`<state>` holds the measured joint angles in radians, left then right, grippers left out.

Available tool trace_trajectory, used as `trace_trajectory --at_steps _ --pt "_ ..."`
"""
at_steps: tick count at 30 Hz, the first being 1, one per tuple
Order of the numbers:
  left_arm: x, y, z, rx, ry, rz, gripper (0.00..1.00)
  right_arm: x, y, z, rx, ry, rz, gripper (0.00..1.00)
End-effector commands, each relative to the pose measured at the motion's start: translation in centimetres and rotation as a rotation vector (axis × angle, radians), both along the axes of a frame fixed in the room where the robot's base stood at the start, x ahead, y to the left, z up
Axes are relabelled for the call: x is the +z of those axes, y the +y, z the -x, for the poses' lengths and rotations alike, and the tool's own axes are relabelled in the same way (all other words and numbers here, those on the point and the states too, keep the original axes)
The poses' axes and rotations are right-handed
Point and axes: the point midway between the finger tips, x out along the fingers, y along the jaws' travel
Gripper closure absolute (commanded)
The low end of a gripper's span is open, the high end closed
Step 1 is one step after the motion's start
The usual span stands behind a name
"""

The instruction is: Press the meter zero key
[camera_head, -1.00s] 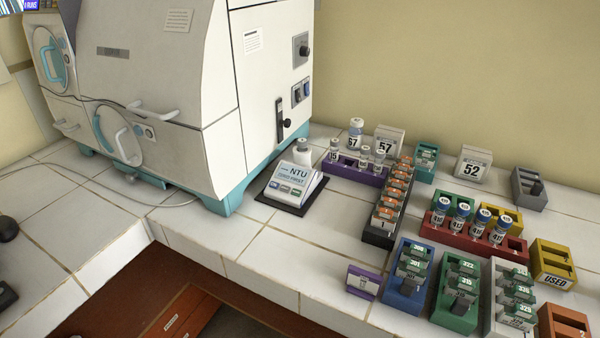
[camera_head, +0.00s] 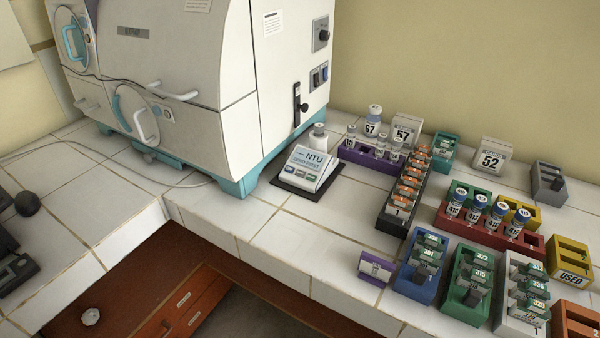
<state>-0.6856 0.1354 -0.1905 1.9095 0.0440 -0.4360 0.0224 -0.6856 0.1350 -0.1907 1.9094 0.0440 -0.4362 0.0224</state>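The meter (camera_head: 308,170) is a small white box with a sloped face marked "NTU", on a dark base on the tiled bench beside the incubator. A row of small keys (camera_head: 299,178) runs along its lower face, one bluish, one dark and one green. Their labels are too small to read, so I cannot tell which is the zero key. A white bottle (camera_head: 318,138) stands just behind the meter.
The large white incubator (camera_head: 215,60) stands left of the meter. Right of it are a purple vial rack (camera_head: 362,158), a black rack (camera_head: 397,219) and several coloured racks. The bench (camera_head: 290,235) in front of the meter is clear. A dark device (camera_head: 18,268) is at the left edge.

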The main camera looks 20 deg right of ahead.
Motion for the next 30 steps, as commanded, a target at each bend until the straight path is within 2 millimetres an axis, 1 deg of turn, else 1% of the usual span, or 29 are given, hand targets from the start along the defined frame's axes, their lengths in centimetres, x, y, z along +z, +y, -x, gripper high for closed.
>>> trace_trajectory --at_steps 1,3,30 --pt "0.0 0.0 0.0 0.0 0.0 0.0 0.69 0.01 0.0 -0.01 0.0 0.0 0.0 0.9" --pt "-0.01 -0.01 0.01 0.0 0.0 0.0 0.69 0.01 0.0 -0.01 0.0 0.0 0.0 1.0" --pt "-0.05 0.0 0.05 0.0 0.001 0.0 0.69 -0.02 -0.01 0.02 0.0 0.0 0.0 1.0"
